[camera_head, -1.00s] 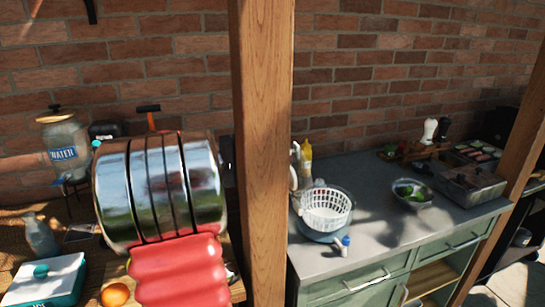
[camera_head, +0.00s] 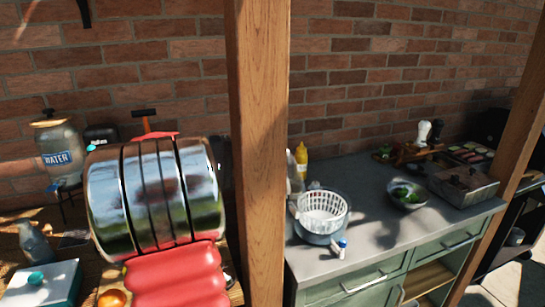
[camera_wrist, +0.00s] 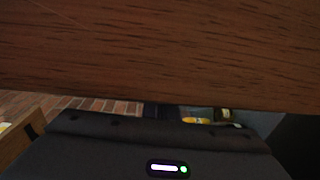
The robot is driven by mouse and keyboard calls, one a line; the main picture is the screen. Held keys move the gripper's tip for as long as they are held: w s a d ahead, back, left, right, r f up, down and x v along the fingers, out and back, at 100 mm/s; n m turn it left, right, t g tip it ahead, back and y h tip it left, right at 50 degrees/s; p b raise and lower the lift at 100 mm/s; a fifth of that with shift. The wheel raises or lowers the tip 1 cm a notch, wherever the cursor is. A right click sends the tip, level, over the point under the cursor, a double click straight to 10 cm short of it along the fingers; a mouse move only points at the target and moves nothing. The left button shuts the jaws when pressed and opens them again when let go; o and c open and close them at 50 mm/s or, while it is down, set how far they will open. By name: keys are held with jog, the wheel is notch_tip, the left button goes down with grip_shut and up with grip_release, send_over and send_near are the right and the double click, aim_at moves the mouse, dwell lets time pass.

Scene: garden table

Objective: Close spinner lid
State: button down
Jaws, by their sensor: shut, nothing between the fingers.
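The salad spinner shows in the head view on the grey counter, right of the wooden post. Its white slatted basket (camera_head: 322,208) sits in a wider bowl (camera_head: 318,238), with the basket's open top facing up. No lid covers the basket, and I cannot make out a separate lid. My gripper shows in neither view. The wrist view holds mostly brown wood close to the camera, above a dark surface with a small lit indicator.
A wooden post (camera_head: 257,150) stands left of the spinner. A small white bottle with a blue cap (camera_head: 341,248) and a yellow bottle (camera_head: 301,165) are near it. A metal bowl of greens (camera_head: 407,194) is farther right.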

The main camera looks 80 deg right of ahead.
jog(key=v, duration=1.1)
jog(key=shift+w+a, duration=0.1)
jog(key=w+a+f+n+t+y, duration=0.1)
jog(key=w+a+f+n+t, duration=0.2)
jog(key=a, duration=0.5)
jog(key=w+a+f+n+t+y, duration=0.1)
jog(key=w+a+f+n+t, duration=0.25)
jog(key=a, duration=0.55)
jog(key=w+a+f+n+t+y, duration=0.1)
jog(key=w+a+f+t, duration=0.25)
jog(key=a+t, duration=0.35)
jog(key=a+f+n+t+y, duration=0.2)
jog(key=a+t+y, duration=0.1)
jog(key=a, duration=0.9)
jog(key=w+a+f+n+t+y, duration=0.1)
jog(key=a+f+n+t+y, duration=0.1)
jog(key=a, duration=1.1)
jog(key=shift+w+a+t+y, duration=0.3)
jog(key=shift+t+y, duration=0.4)
jog(key=shift+t, duration=0.05)
jog(key=shift+d, duration=0.15)
